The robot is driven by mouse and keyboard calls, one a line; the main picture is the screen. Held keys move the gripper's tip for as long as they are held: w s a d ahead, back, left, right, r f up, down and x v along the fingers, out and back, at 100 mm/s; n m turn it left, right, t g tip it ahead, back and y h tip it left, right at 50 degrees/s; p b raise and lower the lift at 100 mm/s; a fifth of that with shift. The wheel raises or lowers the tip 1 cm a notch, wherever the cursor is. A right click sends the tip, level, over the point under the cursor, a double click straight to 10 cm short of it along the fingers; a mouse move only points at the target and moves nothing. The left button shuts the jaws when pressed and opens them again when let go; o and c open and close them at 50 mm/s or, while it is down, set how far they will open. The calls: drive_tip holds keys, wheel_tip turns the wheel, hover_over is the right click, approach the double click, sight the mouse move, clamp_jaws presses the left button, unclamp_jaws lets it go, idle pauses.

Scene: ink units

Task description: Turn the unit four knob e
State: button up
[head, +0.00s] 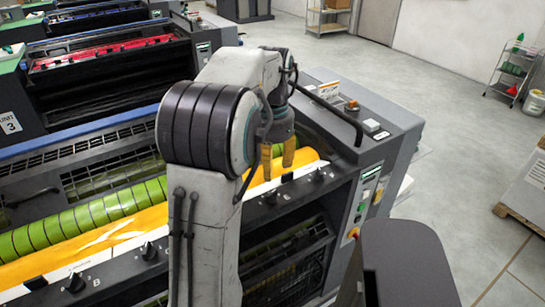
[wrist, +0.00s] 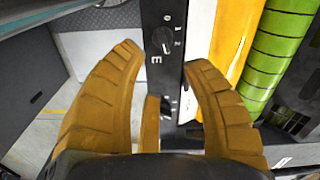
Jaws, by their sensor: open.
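Knob E (wrist: 162,40) is a round black knob on a dark strip in the wrist view, with a white letter E beside it and small numbers along one side. Its exact pointer setting is too small to tell. My gripper (wrist: 163,58) is open, its brown fingers spread on either side of the strip, and holds nothing. Knob E lies between and just beyond the fingertips, apart from them. In the head view my gripper (head: 278,160) hangs above the knob strip near its right end. Black knobs (head: 318,175) line this strip; their letters there are hard to read.
The yellow roller (head: 130,235) and green roller (head: 85,215) run behind the strip. A raised console with a black handle (head: 330,112) and buttons stands at the strip's right end. A neighbouring unit marked 3 (head: 10,122) stands at left. Open floor lies to the right.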

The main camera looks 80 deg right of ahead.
drive_tip(key=shift+r, duration=1)
